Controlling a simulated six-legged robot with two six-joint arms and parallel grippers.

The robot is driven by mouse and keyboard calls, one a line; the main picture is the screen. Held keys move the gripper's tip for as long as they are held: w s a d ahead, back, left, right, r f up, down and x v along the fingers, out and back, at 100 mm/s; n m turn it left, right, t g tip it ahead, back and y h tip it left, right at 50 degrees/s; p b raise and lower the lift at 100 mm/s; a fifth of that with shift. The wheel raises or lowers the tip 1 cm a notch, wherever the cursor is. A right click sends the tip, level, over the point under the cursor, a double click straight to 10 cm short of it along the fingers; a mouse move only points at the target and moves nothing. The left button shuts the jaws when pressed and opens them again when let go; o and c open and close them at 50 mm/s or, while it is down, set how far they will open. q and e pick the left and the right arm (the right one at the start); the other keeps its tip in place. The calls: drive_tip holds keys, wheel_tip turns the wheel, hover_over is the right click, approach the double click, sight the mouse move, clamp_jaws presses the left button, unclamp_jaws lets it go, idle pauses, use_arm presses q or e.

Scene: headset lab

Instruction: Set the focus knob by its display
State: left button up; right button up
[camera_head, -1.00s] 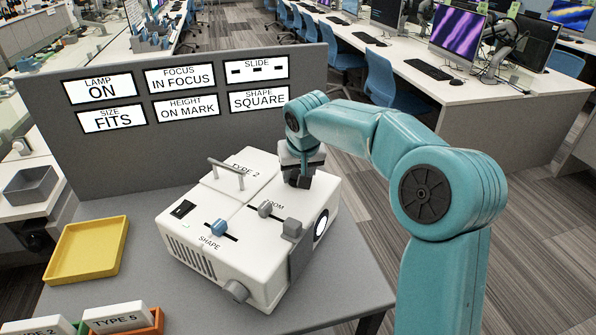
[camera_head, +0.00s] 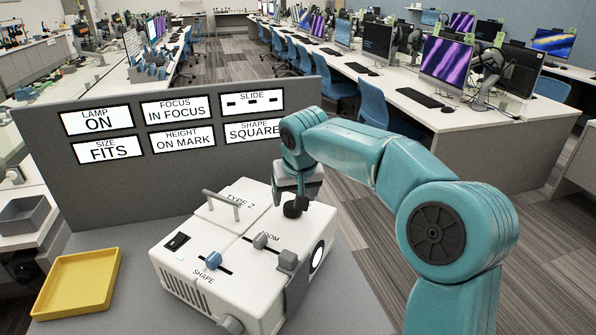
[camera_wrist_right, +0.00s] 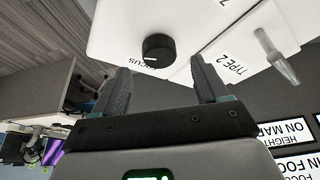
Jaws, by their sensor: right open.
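The black round focus knob (camera_head: 294,209) stands on top of the white projector-like machine (camera_head: 205,268), near its far right corner. In the right wrist view the knob (camera_wrist_right: 158,48) has a pale mark on its rim, and part of the word FOCUS shows beside it. My right gripper (camera_head: 300,193) points down just above the knob. Its two fingers (camera_wrist_right: 160,76) are apart and empty, with the knob just beyond their tips. The focus display (camera_head: 178,110) on the grey panel reads IN FOCUS. My left gripper is not in view.
The machine also carries a handle (camera_head: 221,200), a blue shape slider (camera_head: 213,260), a grey zoom slider (camera_head: 261,240) and a black switch (camera_head: 176,242). Other displays read ON, FITS, ON MARK and SQUARE. A yellow tray (camera_head: 78,283) lies at the left.

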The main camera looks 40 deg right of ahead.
drive_tip(key=p+v, duration=0.1)
drive_tip(key=v, duration=1.1)
drive_tip(key=shift+s+a, duration=0.1)
drive_tip(key=shift+s, duration=0.05)
